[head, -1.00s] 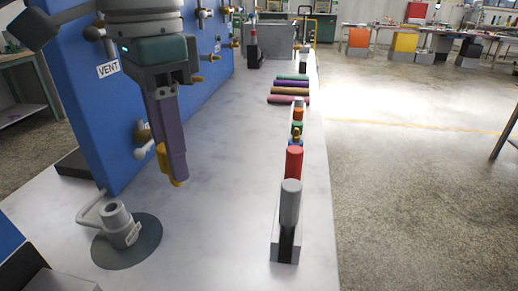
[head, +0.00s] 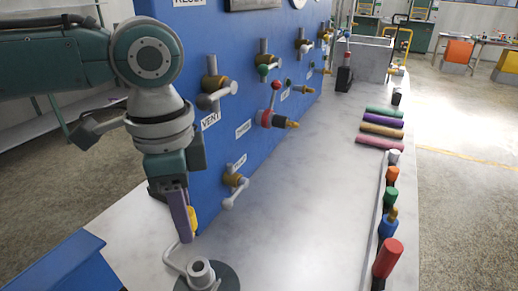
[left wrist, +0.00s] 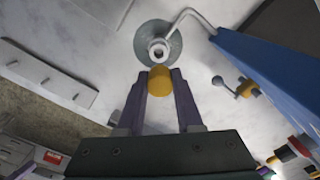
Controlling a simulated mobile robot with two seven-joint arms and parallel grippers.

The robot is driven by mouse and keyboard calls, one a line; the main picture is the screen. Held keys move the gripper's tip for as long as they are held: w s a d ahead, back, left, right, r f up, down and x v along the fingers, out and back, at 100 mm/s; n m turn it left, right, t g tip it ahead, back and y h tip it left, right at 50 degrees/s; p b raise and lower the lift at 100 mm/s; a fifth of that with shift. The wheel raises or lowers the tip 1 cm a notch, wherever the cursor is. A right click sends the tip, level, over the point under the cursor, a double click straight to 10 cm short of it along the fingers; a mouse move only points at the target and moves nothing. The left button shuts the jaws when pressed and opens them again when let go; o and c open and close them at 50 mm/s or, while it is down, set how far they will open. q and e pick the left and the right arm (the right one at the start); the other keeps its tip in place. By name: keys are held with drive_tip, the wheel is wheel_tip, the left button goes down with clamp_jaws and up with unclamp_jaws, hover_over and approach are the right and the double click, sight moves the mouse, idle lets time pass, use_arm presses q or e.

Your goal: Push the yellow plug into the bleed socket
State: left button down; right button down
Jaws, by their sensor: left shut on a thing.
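The yellow plug (head: 193,218) is held between the purple fingers of my left gripper (head: 187,236), which points down. The plug also shows in the left wrist view (left wrist: 160,81), between the two fingertips. The bleed socket (head: 201,272) is a short grey open cylinder on a dark round base, with a bent grey pipe joined to it. In the head view it stands just below and slightly right of the fingertips. In the left wrist view the socket (left wrist: 159,50) lies just beyond the plug, nearly in line with it. The plug appears apart from the socket. My right gripper is out of view.
A blue panel (head: 290,130) with valves and labels rises behind my left gripper. A valve with a grey lever (head: 234,186) is on its lower part. Coloured cylinders (head: 388,258) stand in a row along the bench's right side. The bench middle (head: 300,210) is clear.

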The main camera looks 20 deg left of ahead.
use_arm(q)
drive_tip(key=shift+d, duration=0.1)
drive_tip(key=shift+s+p, duration=0.1)
drive_tip(key=shift+p, duration=0.5)
drive_tip(key=shift+f+b, duration=1.85)
drive_tip(key=shift+f, duration=1.05)
drive_tip(key=shift+p, duration=0.35)
drive_tip(key=shift+p, duration=0.45)
